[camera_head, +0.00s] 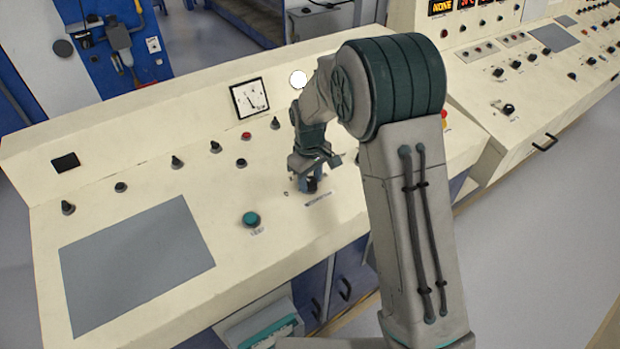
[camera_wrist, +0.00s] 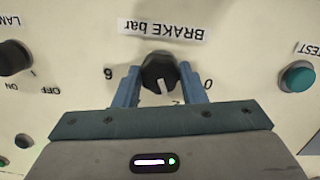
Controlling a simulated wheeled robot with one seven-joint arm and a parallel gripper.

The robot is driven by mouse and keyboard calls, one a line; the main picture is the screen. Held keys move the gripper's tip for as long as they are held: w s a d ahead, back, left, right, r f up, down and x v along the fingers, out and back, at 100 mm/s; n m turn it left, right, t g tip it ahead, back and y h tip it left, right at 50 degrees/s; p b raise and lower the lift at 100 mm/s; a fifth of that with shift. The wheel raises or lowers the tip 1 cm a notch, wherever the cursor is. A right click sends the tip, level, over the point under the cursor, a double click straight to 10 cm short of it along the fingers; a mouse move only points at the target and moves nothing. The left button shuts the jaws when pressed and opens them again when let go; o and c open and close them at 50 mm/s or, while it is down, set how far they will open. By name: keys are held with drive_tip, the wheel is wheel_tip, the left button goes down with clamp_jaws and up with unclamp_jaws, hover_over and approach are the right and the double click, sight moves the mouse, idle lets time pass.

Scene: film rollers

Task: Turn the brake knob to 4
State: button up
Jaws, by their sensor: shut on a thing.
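The brake knob (camera_wrist: 156,70) is black with a white pointer, under the upside-down label "BRAKE bar" (camera_wrist: 162,29) in the wrist view. Its pointer faces down and slightly right in that view, close to the partly visible 2. The 0 is to the right and a digit that looks like 6 to the left; the 4 is hidden. My gripper (camera_wrist: 159,76) is shut on the knob, one blue finger on each side. In the head view my gripper (camera_head: 310,184) reaches down to the console and largely hides the knob.
The cream console (camera_head: 130,215) carries several other black knobs, a dial gauge (camera_head: 250,98) and a grey panel (camera_head: 137,262). A teal button (camera_head: 251,219) labelled TEST is near my gripper. A black knob (camera_wrist: 14,57) marked ON and OFF sits on the other side.

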sight(314, 180)
drive_tip(key=m+b, duration=0.1)
drive_tip(key=m, duration=0.3)
drive_tip(key=shift+f+m+b, duration=0.1)
drive_tip(key=shift+m+b, duration=0.2)
drive_tip(key=shift+b, duration=0.1)
drive_tip(key=m+b, duration=0.1)
drive_tip(key=m, duration=0.3)
drive_tip(key=shift+m+y, duration=0.4)
drive_tip(key=o, duration=1)
drive_tip(key=shift+r, duration=0.2)
wheel_tip(314, 180, up, 14)
drive_tip(key=shift+d+f+b, duration=0.15)
drive_tip(key=shift+d+b, duration=0.3)
